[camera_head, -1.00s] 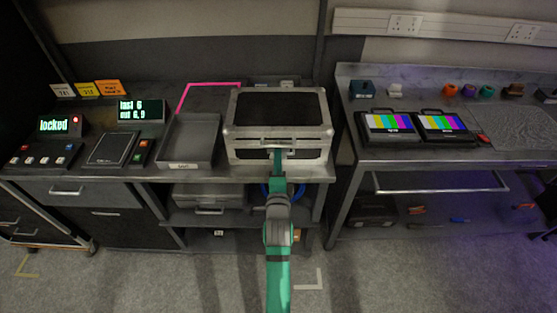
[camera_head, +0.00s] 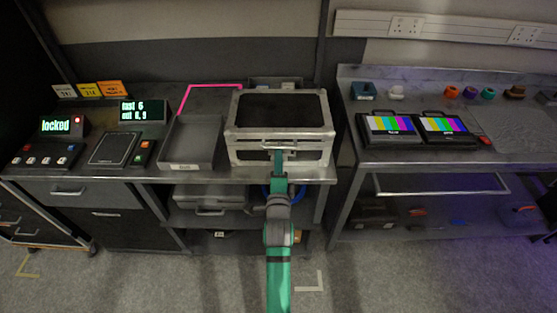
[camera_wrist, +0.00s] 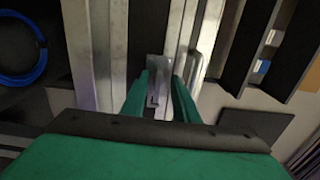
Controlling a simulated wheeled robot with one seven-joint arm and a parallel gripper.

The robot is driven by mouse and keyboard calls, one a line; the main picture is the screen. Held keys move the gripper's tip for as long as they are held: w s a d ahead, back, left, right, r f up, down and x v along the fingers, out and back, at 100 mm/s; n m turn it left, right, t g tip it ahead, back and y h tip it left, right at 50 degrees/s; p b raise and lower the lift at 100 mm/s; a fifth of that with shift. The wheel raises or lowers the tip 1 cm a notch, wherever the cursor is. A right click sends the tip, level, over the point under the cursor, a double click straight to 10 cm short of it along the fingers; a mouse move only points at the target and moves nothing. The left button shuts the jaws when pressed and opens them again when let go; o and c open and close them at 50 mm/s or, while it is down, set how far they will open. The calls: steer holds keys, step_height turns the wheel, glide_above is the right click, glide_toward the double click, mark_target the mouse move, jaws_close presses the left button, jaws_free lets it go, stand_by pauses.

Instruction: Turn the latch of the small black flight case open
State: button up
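The small flight case (camera_head: 243,149) stands closed on the left bench, with a black lid panel and silver metal edges. A handle bar runs across the upper part of its front. My gripper (camera_head: 278,153) is at the middle of that front, and my green arm reaches up to it from below. In the wrist view my gripper (camera_wrist: 164,88) has its two green fingers apart, one on each side of a small metal latch plate (camera_wrist: 156,92). The plate lies close to the left finger, with a gap to the right one. I cannot tell whether they touch.
A grey open tray (camera_head: 190,153) stands left of the case. A scale-like black pad (camera_head: 112,149) and a "locked" display (camera_head: 57,125) are further left. Two colour-bar monitors (camera_head: 390,126) stand on the right bench. A blue cable coil (camera_wrist: 20,62) shows in the wrist view.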

steer(key=shift+d+f, duration=0.1)
steer(key=shift+d, duration=0.05)
steer(key=shift+s, duration=0.1)
steer(key=shift+s, duration=0.3)
steer(key=s, duration=1)
stand_by(0.4)
steer(key=s+f+n+g, duration=0.1)
steer(key=s+f+n, duration=0.25)
steer(key=s, duration=0.55)
steer(key=s+f+n, duration=0.2)
steer(key=s+n, duration=0.3)
steer(key=s, duration=0.4)
steer(key=s+f+n+g, duration=0.1)
steer(key=s+f+n, duration=0.25)
steer(key=s, duration=0.55)
steer(key=s+r+n, duration=0.2)
steer(key=s+n, duration=0.4)
steer(key=s, duration=0.5)
steer(key=shift+r+g, duration=0.3)
steer(key=shift+r, duration=0.05)
